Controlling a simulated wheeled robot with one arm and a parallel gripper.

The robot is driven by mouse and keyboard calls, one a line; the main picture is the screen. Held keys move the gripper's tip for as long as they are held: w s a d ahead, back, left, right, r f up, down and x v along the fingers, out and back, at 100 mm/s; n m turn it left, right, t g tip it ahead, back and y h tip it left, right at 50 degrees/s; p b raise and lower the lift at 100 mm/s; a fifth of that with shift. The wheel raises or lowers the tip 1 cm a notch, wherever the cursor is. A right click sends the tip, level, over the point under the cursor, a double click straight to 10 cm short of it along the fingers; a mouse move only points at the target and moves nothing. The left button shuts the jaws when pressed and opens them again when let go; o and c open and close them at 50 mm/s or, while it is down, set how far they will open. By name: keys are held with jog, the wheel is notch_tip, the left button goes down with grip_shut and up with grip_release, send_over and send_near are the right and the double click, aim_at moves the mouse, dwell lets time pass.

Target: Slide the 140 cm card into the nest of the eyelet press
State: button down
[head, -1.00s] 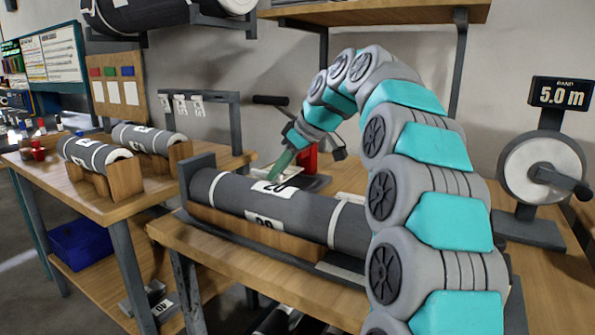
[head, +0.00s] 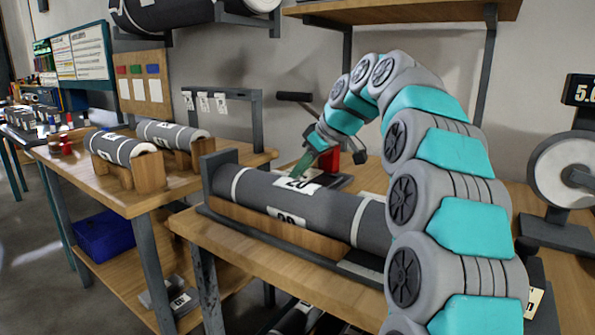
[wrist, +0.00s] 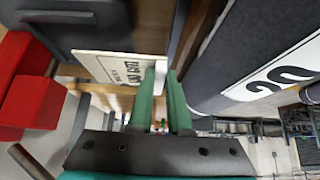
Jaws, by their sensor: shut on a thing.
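My gripper (head: 300,172) reaches over the grey roll on the bench, beside the eyelet press (head: 327,160), which has a red body and a dark lever. In the wrist view, my green fingers (wrist: 165,85) are shut on a pale card (wrist: 108,66), whose white end lies between the tips. Its print is upside down and only partly readable. The card's far end lies at the dark grey base of the press (wrist: 60,30), with the red part (wrist: 35,100) to the left. I cannot tell whether the card is inside the nest. In the head view the card is mostly hidden.
The large grey roll (head: 335,212) lies in a wooden cradle, close beside my fingers. Smaller rolls (head: 122,148) rest on the left bench. White cards (head: 205,101) hang on a rack behind. A measuring wheel (head: 565,170) stands at the right. A shelf (head: 400,10) is above.

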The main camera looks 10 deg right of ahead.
aim_at(304, 180)
jog(key=shift+w+d+f+b, duration=0.15)
jog(key=shift+f+b, duration=0.1)
jog(key=shift+f, duration=0.25)
jog(key=shift+w+d+f+b, duration=0.15)
jog(key=shift+f+b, duration=0.15)
jog(key=shift+f, duration=0.25)
jog(key=shift+w+d+f+b, duration=0.15)
jog(key=shift+f+b, duration=0.1)
jog(key=shift+f, duration=0.25)
jog(key=shift+f+b, duration=0.4)
jog(key=shift+f, duration=0.05)
jog(key=shift+w+d, duration=0.3)
jog(key=shift+w+d+r+p, duration=0.1)
jog(key=shift+w+d+p, duration=0.25)
jog(key=shift+w+d, duration=0.15)
jog(key=shift+w+d+p, duration=0.5)
jog(key=shift+w+d, duration=0.25)
jog(key=shift+w, duration=0.05)
jog(key=shift+w+d, duration=0.15)
jog(key=shift+w+d, duration=0.25)
